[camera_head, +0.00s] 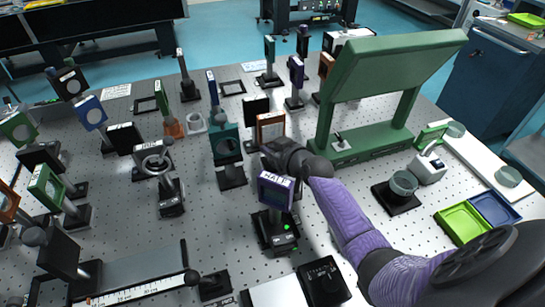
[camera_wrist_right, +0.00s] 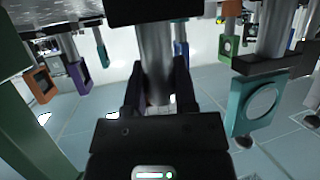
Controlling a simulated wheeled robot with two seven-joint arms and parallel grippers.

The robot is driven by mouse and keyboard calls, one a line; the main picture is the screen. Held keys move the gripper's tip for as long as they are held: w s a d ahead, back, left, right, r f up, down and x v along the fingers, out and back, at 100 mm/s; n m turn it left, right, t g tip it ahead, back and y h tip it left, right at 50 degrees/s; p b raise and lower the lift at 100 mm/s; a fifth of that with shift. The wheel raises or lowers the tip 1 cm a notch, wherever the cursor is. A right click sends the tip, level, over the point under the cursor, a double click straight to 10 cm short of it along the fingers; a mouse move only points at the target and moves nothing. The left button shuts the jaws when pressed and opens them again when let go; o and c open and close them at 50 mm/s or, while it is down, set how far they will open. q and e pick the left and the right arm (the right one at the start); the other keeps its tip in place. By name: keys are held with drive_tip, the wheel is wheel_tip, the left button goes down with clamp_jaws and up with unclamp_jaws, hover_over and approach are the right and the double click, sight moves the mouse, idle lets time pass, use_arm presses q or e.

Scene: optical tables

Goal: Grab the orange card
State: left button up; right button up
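An orange-framed card (camera_head: 270,128) with a pale face stands upright on the perforated table, near the middle of the head view. My right gripper (camera_head: 268,149) is just below it and hides its lower mount. In the right wrist view the fingers of this gripper (camera_wrist_right: 158,85) stand on both sides of a silver post (camera_wrist_right: 155,50). Whether they press on the post I cannot tell. The card is hidden in that view. Another orange-framed piece (camera_head: 325,65) stands farther back, and it also shows in the wrist view (camera_wrist_right: 42,85). My left gripper is not in view.
A teal mount (camera_head: 227,146) stands close left of my right gripper. A purple-framed unit (camera_head: 275,191) is just in front of it. A large green stand (camera_head: 396,65) rises to the right. Many post-mounted optics crowd the left. Green and blue trays (camera_head: 461,222) lie at right.

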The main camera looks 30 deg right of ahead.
clamp_jaws()
idle(0.9)
